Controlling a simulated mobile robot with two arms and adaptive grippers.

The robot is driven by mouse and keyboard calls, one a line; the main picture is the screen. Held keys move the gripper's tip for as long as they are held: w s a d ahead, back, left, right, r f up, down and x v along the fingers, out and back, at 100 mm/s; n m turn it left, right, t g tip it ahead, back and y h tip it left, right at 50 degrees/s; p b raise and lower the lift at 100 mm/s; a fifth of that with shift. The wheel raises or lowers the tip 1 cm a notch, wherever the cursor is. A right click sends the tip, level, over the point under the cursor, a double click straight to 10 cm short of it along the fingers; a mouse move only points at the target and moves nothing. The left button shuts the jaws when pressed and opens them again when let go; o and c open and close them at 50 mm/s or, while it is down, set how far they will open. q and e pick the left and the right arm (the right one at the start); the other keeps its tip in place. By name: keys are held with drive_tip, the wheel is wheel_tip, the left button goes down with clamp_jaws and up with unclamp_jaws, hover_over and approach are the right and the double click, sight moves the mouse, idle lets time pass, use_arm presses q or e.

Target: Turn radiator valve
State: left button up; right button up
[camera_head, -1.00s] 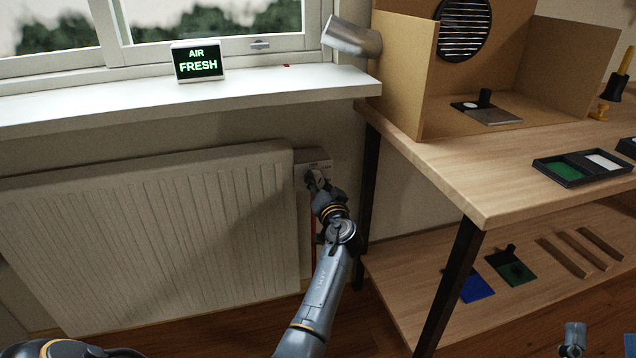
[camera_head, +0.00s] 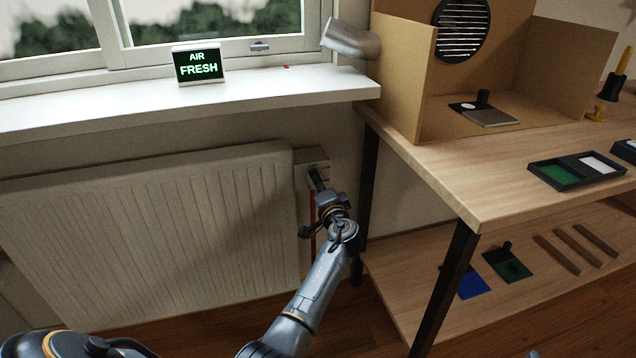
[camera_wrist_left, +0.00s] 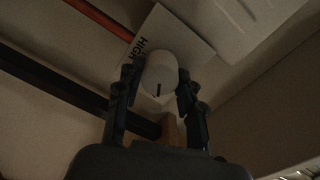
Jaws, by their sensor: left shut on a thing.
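The radiator valve is a round whitish knob (camera_wrist_left: 160,75) on a pale plate (camera_wrist_left: 175,35) lettered HIGH, seen in the left wrist view. A short dark mark on the knob points toward the bottom of that view, away from the lettering. My left gripper (camera_wrist_left: 157,82) is shut on the knob, one dark finger on each side. In the head view my left gripper (camera_head: 318,181) is at the valve's pale block (camera_head: 311,157), right of the white radiator (camera_head: 150,235); the knob is mostly hidden there. My right gripper is not clearly visible.
A red pipe (camera_head: 312,222) runs down below the valve. A wooden workbench (camera_head: 480,190) with dark legs stands close to the right of my arm. Above is a white windowsill (camera_head: 200,105) with a sign (camera_head: 198,64) reading AIR FRESH.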

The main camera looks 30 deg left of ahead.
idle(0.4)
use_arm(q)
drive_tip(key=o, duration=1.2)
drive_tip(key=v, duration=1.2)
